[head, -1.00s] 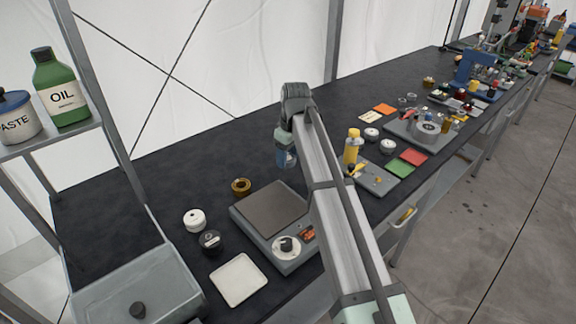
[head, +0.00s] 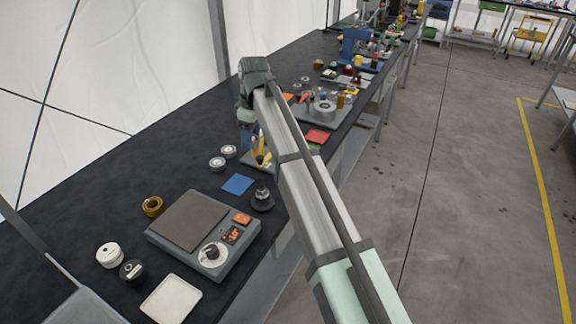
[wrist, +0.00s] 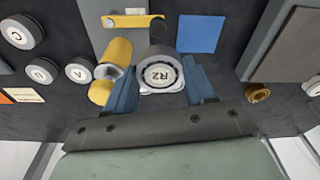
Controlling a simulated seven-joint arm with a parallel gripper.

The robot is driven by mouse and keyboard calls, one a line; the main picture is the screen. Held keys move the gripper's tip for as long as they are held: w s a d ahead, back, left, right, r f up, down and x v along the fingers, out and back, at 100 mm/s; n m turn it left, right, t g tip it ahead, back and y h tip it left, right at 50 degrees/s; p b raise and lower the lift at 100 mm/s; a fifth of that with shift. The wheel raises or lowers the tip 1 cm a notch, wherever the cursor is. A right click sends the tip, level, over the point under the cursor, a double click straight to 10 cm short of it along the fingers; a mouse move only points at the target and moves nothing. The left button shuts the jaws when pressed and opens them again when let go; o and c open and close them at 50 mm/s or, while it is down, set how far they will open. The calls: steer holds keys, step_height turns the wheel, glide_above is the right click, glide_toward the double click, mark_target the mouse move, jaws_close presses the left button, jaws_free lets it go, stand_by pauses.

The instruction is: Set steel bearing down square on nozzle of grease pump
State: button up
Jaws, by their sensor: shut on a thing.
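In the wrist view, my gripper (wrist: 162,88) has its two blue fingers closed on the steel bearing (wrist: 160,72), a round piece with a pale face lettered RZ and a dark outer side. In the head view, my gripper (head: 246,138) is over the bench beyond my arm, and the bearing cannot be made out. A yellow upright piece, seemingly the grease pump (wrist: 117,52), stands just left of the bearing in the wrist view. It also shows, partly behind my arm, in the head view (head: 259,146). Its nozzle is not clear. I cannot tell whether bearing and pump touch.
A blue square (head: 238,184) lies between the pump and a grey scale (head: 190,222). A black flanged knob (head: 262,199), white discs (head: 217,163) and a brass ring (head: 153,206) stand around. Lettered discs (wrist: 78,72) lie left of the pump.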

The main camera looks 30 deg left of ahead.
steer(key=w+d, duration=0.7)
steer(key=d, duration=0.2)
steer(key=shift+f, duration=4.7)
steer(key=shift+f, duration=0.45)
